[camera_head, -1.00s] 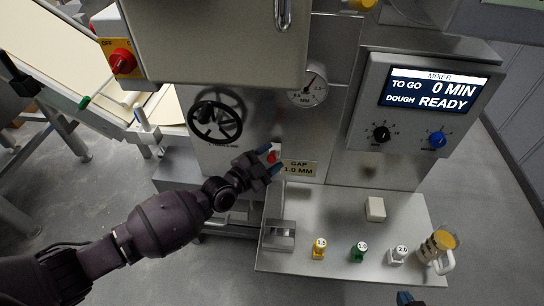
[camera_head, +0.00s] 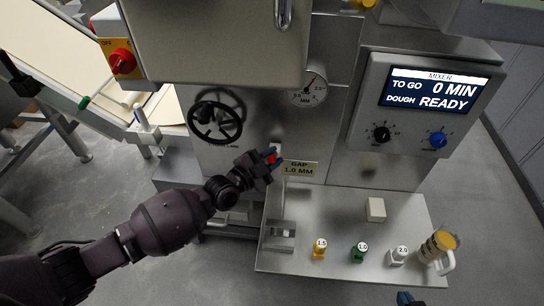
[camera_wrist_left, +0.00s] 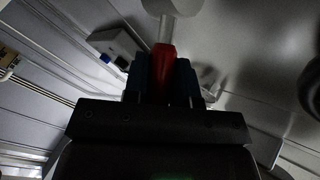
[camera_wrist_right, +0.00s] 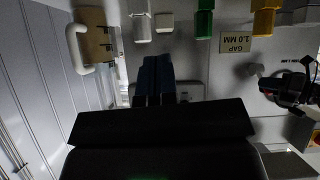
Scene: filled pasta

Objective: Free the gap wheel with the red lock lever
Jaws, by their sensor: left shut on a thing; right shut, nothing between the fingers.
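The red lock lever (camera_head: 271,156) sits on the machine front just left of the gap label. In the left wrist view the red lever (camera_wrist_left: 165,68) lies between the blue fingers, its pale shaft running up to a mount on the panel. My left gripper (camera_head: 272,157) is shut on it. The black gap wheel (camera_head: 215,121) is up and to the left of the lever, untouched. My right gripper (camera_wrist_right: 155,72) is shut and empty, and only its blue tip (camera_head: 405,298) shows at the bottom of the head view.
A gap label (camera_head: 299,168) reads 1.0 MM, with a round gauge (camera_head: 309,88) above. A steel shelf (camera_head: 340,268) carries coloured numbered pegs, a white block (camera_head: 375,209) and a white-handled jug (camera_head: 438,246). A mixer screen (camera_head: 433,90) reads 0 MIN, READY.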

